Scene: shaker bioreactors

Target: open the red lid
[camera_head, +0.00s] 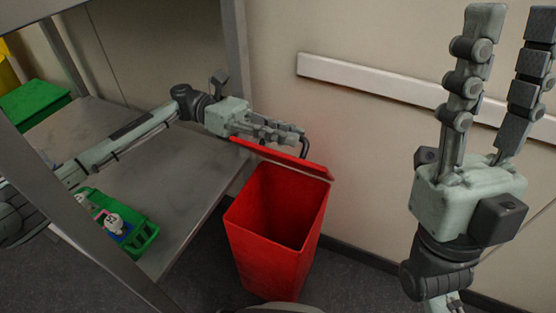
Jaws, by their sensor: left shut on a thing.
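A red bin (270,245) stands on the floor right of the shelf, and its dark inside shows from above. Its red lid (283,158) is raised at the bin's back edge, seen nearly edge-on. My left gripper (300,138) reaches in from the left over the shelf and is shut on the red lid, its fingers at the lid's upper edge. Where the fingertips meet the lid is partly hidden. My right gripper (508,22) is raised at the right with its fingers pointing up, apart and empty, away from the bin.
A grey metal shelf (165,175) with upright posts stands at the left. It holds a green tray (143,238) with small items, and a green box (32,103) sits further back. A white rail (380,83) runs along the wall behind the bin. Dark floor is free around the bin.

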